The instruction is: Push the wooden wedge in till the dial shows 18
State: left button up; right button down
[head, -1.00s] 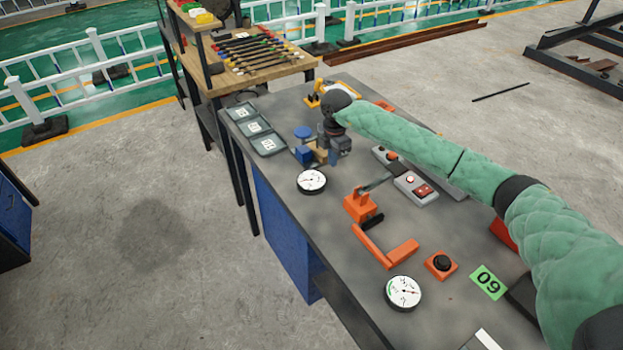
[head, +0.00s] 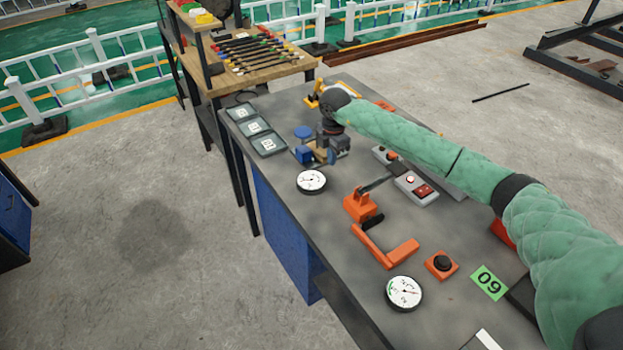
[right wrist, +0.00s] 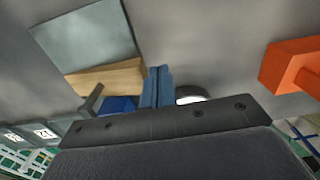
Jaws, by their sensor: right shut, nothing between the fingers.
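The tan wooden wedge (head: 319,155) lies by a small blue block (head: 304,154) near the far left part of the bench. My right gripper (head: 332,158) is shut and empty, its blue fingers close beside the wedge. In the right wrist view the wedge (right wrist: 108,78) is just left of the shut fingertips (right wrist: 159,72); I cannot tell whether they touch. The white dial (head: 311,181) lies in front of the wedge, its needle and numbers too small to read. In the right wrist view the dial (right wrist: 190,96) is mostly hidden. My left gripper is not in view.
An orange clamp (head: 359,205), an orange handle (head: 388,248), a switch box (head: 416,188), a second dial (head: 404,292) and a black-button box (head: 441,264) stand nearer on the bench. Number plates (head: 255,128) lie at the left edge. My right arm crosses above the right side.

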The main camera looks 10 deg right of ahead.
jog(key=shift+w+a+b, duration=0.2)
jog(key=shift+w+b, duration=0.2)
jog(key=shift+w, duration=0.15)
dwell(1.9)
jog(key=shift+s+d, duration=2.35)
jog(key=shift+d, duration=0.05)
jog(key=w+d+r+p, duration=0.1)
jog(key=d+r, duration=0.2)
jog(key=r, duration=0.2)
jog(key=shift+w+d, duration=0.2)
jog(key=shift+d, duration=0.2)
